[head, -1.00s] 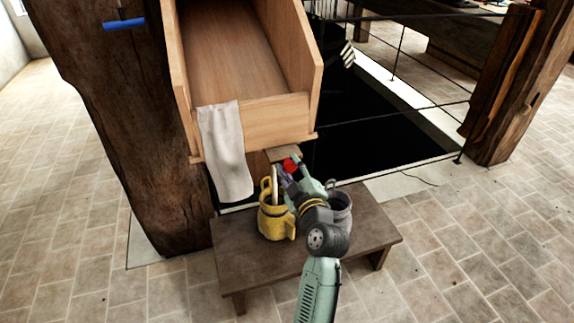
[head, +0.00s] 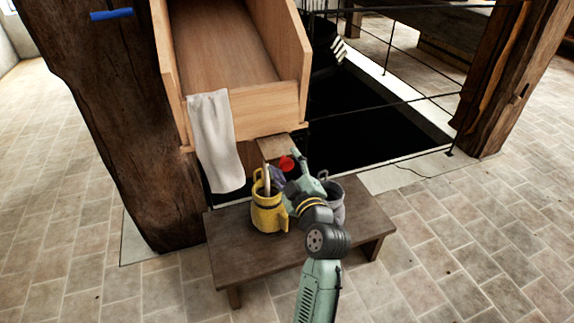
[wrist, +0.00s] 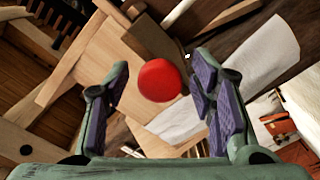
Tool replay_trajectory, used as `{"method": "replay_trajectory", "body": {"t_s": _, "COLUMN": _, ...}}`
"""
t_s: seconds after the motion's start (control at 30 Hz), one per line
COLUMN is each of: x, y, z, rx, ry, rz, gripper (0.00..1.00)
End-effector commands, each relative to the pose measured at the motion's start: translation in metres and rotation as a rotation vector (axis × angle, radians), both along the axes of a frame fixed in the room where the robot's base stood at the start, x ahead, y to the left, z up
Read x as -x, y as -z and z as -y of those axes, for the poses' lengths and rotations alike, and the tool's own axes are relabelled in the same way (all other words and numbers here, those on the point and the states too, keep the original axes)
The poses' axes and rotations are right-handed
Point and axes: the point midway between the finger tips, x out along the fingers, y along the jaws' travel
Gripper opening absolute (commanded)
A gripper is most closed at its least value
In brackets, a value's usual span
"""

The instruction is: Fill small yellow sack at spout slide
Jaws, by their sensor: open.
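The small yellow sack (head: 268,214) stands upright on a low dark bench (head: 240,262), its mouth up, with a pale stick-like thing at its top. The spout slide (head: 275,147) is a wooden board at the lower front of a wooden chute (head: 272,118), with a red knob (head: 287,163). My gripper (head: 288,176) is at the knob, right of the yellow sack's top. In the wrist view, the red knob (wrist: 160,80) lies between the two spread purple-padded fingers (wrist: 162,88), with gaps at both sides. The sack's inside is hidden.
A grey sack (head: 336,196) stands on the bench, partly behind my arm. A white cloth (head: 216,145) hangs over the chute's left front. Thick wooden posts stand left (head: 115,130) and right (head: 495,80). A dark railed floor opening (head: 375,125) lies behind.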

Motion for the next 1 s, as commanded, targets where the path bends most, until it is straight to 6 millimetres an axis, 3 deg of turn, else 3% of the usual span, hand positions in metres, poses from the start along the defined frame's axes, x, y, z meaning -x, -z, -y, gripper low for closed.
{"method": "replay_trajectory", "body": {"t_s": 0.27, "x": 0.008, "y": 0.001, "z": 0.003, "rx": 0.000, "ry": 0.001, "rz": -0.001, "gripper": 0.51}}
{"method": "replay_trajectory", "body": {"t_s": 0.7, "x": 0.068, "y": 0.001, "z": 0.022, "rx": 0.001, "ry": 0.001, "rz": -0.002, "gripper": 0.51}}
{"method": "replay_trajectory", "body": {"t_s": 1.0, "x": 0.072, "y": 0.000, "z": 0.023, "rx": 0.000, "ry": 0.000, "rz": 0.000, "gripper": 0.51}}
